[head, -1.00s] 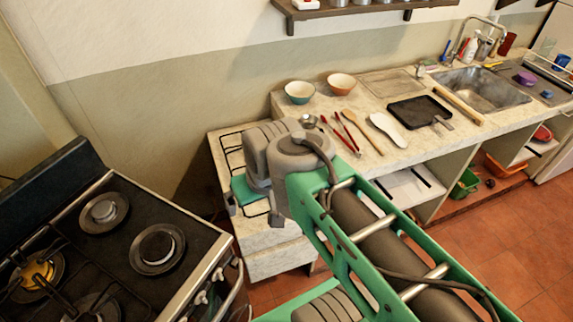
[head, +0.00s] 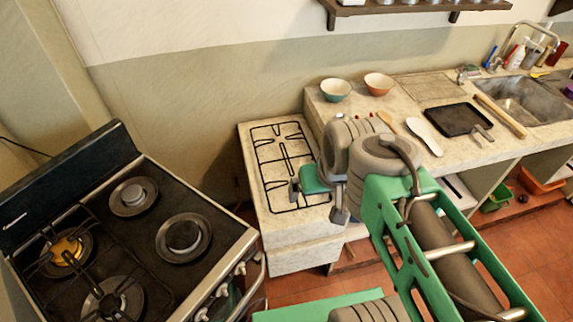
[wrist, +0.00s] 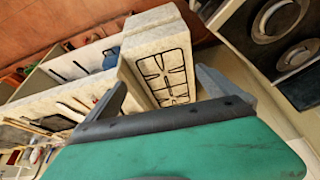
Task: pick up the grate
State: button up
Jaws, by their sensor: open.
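The grate (head: 284,158) is a black wire frame with inner bars. It lies flat on the low pale stone counter (head: 262,231) between the stove and the long worktop. In the head view its right side is partly covered by my arm. My gripper (head: 318,203) is at its lower right, above the counter's front part, apart from it as far as I can tell. In the wrist view the whole grate (wrist: 165,75) shows beyond and between my two open, empty grey fingers (wrist: 165,88).
The black stove (head: 130,235) stands at the left, with a gap beside the low counter. The worktop (head: 385,112) at the right is higher and holds two bowls, utensils and a black tray (head: 459,120). A wall shelf (head: 400,11) hangs above.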

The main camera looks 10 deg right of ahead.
aim_at(331, 198)
jog(key=u, duration=3.75)
jog(key=k, duration=0.9)
jog(key=z, duration=2)
jog(key=i, duration=0.5)
jog(key=u, duration=0.1)
